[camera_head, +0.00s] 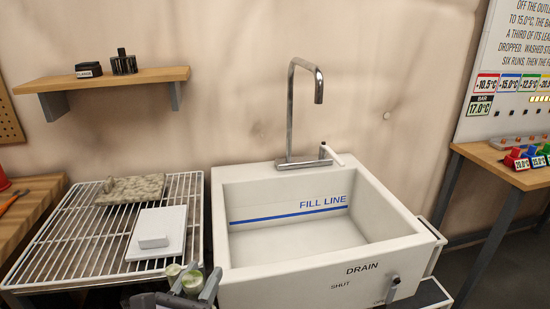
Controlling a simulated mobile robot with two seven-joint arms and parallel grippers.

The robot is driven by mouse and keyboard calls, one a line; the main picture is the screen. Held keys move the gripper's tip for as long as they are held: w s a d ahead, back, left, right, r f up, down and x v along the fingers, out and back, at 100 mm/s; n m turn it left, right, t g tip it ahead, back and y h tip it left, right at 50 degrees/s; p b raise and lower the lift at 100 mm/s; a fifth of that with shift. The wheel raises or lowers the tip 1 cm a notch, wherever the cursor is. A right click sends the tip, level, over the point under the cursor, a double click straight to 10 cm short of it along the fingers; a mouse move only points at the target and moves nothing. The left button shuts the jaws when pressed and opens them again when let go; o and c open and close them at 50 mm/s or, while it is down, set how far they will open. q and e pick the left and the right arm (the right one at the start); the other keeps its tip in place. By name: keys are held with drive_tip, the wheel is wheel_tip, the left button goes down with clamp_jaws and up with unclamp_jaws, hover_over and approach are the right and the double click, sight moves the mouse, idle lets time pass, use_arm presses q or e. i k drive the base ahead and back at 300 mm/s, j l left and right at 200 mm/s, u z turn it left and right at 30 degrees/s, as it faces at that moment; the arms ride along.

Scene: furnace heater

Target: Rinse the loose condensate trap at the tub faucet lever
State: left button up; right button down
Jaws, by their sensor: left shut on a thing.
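The white tub (415,240) stands in the middle, with a blue FILL LINE on its inner back wall. A chrome faucet (290,115) rises behind the tub and its spout hangs over the basin. The faucet lever (331,155), with a white handle, sits at the faucet's base on the right. My left gripper (190,286) is at the bottom edge, in front of the rack and left of the tub. It is shut on the condensate trap (191,280), a pale piece with greenish tops, partly hidden by the fingers. My right gripper is not in view.
A wire rack (85,235) at left holds a stone-like slab (132,188) and a white block-topped plate (157,232). A dark drain lever (393,287) sticks out of the tub's front. A wall shelf (110,78) hangs above the rack. The basin looks empty.

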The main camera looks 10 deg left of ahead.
sight(324, 146)
drive_tip(key=i+l, duration=0.3)
drive_tip(key=l, duration=0.15)
drive_tip(key=i+l, duration=0.35)
drive_tip(key=l, duration=0.15)
drive_tip(key=i+l, duration=0.3)
drive_tip(key=l, duration=0.15)
drive_tip(key=i+l, duration=0.65)
drive_tip(key=l, duration=0.25)
drive_tip(key=i+l+u, duration=0.35)
drive_tip(key=k+l, duration=0.1)
